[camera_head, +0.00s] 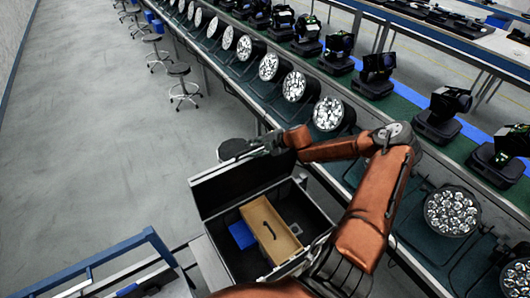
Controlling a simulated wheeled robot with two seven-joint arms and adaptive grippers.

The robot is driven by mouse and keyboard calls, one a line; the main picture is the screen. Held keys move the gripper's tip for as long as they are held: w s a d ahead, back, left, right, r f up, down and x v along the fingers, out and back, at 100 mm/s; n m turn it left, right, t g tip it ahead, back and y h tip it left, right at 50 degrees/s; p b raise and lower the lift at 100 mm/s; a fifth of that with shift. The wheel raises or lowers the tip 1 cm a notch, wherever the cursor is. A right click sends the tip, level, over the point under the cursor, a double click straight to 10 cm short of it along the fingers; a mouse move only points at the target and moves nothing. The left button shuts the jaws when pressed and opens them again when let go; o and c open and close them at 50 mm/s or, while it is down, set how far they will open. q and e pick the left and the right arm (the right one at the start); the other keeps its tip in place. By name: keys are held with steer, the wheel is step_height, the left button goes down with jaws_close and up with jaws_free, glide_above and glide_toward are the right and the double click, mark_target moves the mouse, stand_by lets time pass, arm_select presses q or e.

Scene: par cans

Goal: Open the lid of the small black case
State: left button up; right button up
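The small black case (322,222) stands in the lower middle, and its lid (240,186) is raised on the far side, so the inside shows. Inside are a tan wooden panel (270,230) with a dark handle and a blue piece (241,235). My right arm reaches in from the lower right and bends over the case's right side. My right gripper (262,146) is at the top edge of the raised lid, touching it or very close. Its fingers are small and dark, so I cannot tell if they are shut on the edge. My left gripper is not in view.
A long bench (228,82) with a row of round par lights (328,114) runs along the right of the case. Black moving-head lights (378,75) stand behind them. Stools (180,70) stand on the open grey floor (90,130) at left. A blue rail (120,250) is at lower left.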

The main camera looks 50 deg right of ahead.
steer(key=s+d+r, duration=0.1)
steer(key=s+d, duration=0.2)
steer(key=s, duration=1.1)
steer(key=shift+r, duration=0.4)
stand_by(0.7)
stand_by(0.5)
